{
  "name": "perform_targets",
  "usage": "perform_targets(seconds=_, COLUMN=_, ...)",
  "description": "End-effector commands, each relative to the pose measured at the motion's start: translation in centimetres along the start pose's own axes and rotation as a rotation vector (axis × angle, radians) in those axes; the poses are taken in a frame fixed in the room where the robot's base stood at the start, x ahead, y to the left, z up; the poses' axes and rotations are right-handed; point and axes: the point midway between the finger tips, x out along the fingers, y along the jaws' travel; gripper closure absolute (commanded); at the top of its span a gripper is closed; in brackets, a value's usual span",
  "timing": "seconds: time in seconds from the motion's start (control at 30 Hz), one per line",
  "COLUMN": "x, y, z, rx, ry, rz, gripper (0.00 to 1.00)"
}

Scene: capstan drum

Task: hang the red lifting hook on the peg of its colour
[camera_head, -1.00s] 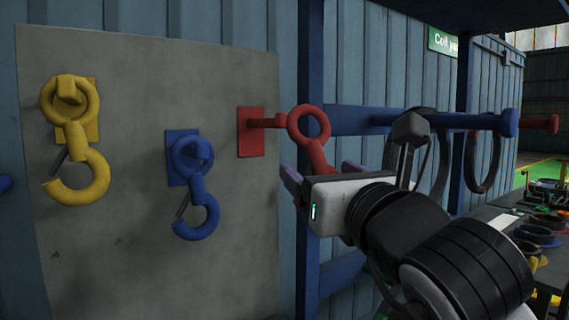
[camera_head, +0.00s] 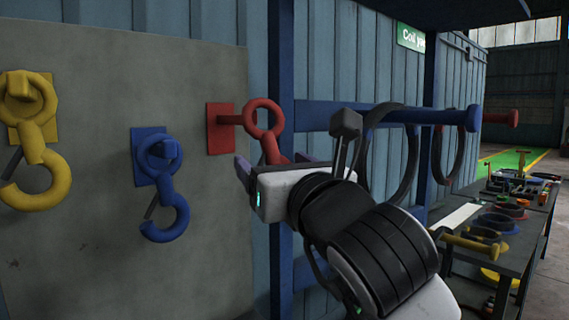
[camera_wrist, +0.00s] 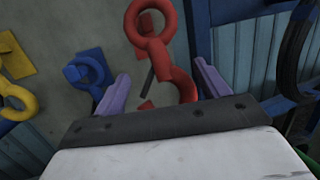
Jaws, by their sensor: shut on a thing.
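The red lifting hook (camera_head: 271,146) hangs ring-up from my gripper (camera_head: 272,164), which is shut on its lower part. In the wrist view the hook (camera_wrist: 181,84) lies between the purple fingers of my gripper (camera_wrist: 160,70), with its ring beyond them. The red peg (camera_head: 231,119) sticks out from a red plate (camera_head: 214,129) near the board's right edge. My gripper hides the hook's lower curve in the head view.
A yellow hook (camera_head: 50,180) and a blue hook (camera_head: 176,215) hang on their own pegs on the grey board (camera_head: 90,80). A blue rack post (camera_head: 281,220) and rail (camera_head: 320,115) stand close beside my gripper. A cluttered table (camera_head: 520,245) is at right.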

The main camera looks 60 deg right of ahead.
Motion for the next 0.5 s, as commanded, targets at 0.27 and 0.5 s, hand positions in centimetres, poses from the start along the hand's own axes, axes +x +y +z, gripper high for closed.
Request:
perform_targets(seconds=0.27, x=1.5, y=0.4, z=-0.3, rx=0.001, ry=-0.002, rz=0.0, gripper=0.97)
perform_targets(seconds=0.5, x=2.8, y=0.8, z=-0.7, rx=0.0, ry=0.001, rz=0.001, gripper=0.97)
